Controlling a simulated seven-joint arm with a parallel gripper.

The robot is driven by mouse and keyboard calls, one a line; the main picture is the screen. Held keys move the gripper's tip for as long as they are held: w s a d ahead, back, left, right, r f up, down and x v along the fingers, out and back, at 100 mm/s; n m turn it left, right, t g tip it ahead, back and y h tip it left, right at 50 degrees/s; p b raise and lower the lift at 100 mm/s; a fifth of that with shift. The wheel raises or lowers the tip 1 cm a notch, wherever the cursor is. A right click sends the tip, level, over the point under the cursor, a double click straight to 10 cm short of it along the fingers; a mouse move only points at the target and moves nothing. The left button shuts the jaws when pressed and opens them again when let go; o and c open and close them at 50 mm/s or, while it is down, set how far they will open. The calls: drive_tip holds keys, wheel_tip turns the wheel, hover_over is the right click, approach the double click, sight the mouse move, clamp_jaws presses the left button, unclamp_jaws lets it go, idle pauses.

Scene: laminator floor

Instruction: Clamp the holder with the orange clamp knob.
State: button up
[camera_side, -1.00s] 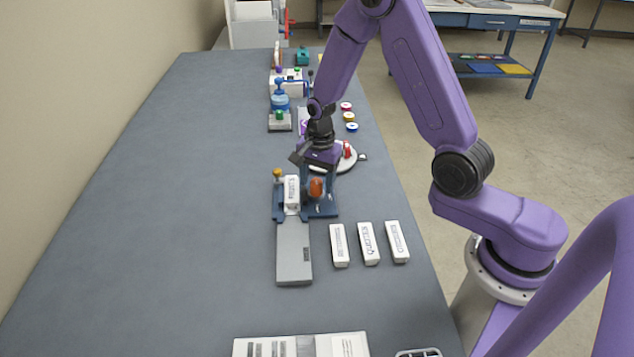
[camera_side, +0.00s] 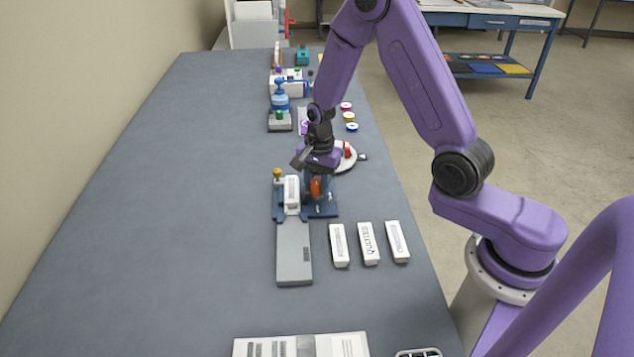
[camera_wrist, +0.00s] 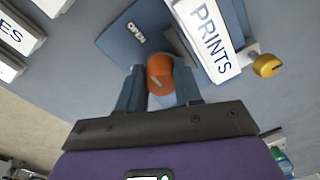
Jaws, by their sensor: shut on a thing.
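The orange clamp knob (camera_wrist: 160,75) sits between my gripper's two fingers (camera_wrist: 160,88) in the wrist view, and the fingers are shut on it. The knob also shows in the side view (camera_side: 316,187), just below my gripper (camera_side: 318,178). The white holder labelled PRINTS (camera_wrist: 212,42) lies beside the knob in the blue fixture (camera_wrist: 130,30); it also shows in the side view (camera_side: 291,193). The word OPEN is on the fixture's base plate near the knob. A yellow knob (camera_wrist: 266,66) is on the holder's other side. The knob's far side is hidden.
A grey plate (camera_side: 294,255) lies in front of the fixture. Several white labelled blocks (camera_side: 368,243) lie to its right. A round white dish with a red piece (camera_side: 346,155) and small coloured discs (camera_side: 349,116) stand behind. The table's left half is clear.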

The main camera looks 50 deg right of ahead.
sight(318, 179)
drive_tip(key=n, duration=0.8)
drive_tip(key=shift+w+n, duration=0.1)
drive_tip(key=shift+n, duration=0.2)
drive_tip(key=n, duration=0.4)
drive_tip(key=shift+n+g, duration=0.3)
drive_tip(key=n, duration=0.4)
drive_tip(key=shift+n, duration=0.3)
drive_tip(key=o, duration=1)
drive_tip(key=shift+o, duration=0.2)
wheel_tip(318, 179, up, 18)
drive_tip(key=shift+w+d+f, duration=0.15)
drive_tip(key=shift+d+f, duration=0.1)
drive_tip(key=shift+d, duration=0.15)
